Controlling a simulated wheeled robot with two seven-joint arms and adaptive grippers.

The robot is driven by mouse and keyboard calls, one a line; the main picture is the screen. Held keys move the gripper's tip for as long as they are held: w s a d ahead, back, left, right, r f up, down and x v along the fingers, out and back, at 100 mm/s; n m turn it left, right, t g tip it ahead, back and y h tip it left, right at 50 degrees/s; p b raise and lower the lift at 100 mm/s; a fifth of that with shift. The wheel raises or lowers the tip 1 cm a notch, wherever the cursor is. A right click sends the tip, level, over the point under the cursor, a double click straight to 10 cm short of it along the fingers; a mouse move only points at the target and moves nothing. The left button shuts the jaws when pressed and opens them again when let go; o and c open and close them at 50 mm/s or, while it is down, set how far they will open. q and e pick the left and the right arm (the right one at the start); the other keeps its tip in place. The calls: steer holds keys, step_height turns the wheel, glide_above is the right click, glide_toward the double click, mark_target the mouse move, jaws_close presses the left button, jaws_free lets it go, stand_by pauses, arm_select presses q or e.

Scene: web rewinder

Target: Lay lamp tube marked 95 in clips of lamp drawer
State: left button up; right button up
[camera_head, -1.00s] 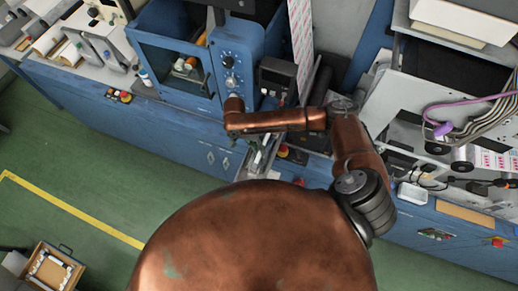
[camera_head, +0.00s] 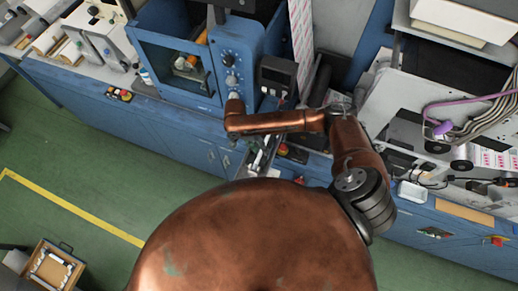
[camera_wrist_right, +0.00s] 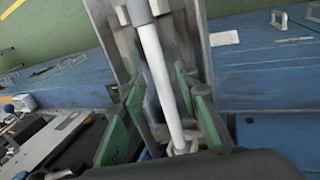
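A slim white lamp tube (camera_wrist_right: 163,75) with a grey end cap (camera_wrist_right: 137,11) runs lengthwise along the narrow grey lamp drawer (camera_wrist_right: 105,22) in the right wrist view. No number is legible on it. My right gripper (camera_wrist_right: 162,88) has green fingers on both sides of the tube, with visible gaps to it, so it looks open. Pale clip-like parts show near both tube ends; whether the tube is seated in them is unclear. In the head view the drawer (camera_head: 252,170) juts from the blue cabinet, partly hidden by my arm and body. My left gripper is out of view.
A blue box with a window (camera_head: 172,65) and a knobbed control panel (camera_head: 231,65) stand behind my right arm. A wooden crate holding white tubes (camera_head: 52,268) sits on the green floor at lower left. Open floor lies left of my body.

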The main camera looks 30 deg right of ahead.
steer(key=shift+o, duration=0.3)
steer(key=v, duration=1.2)
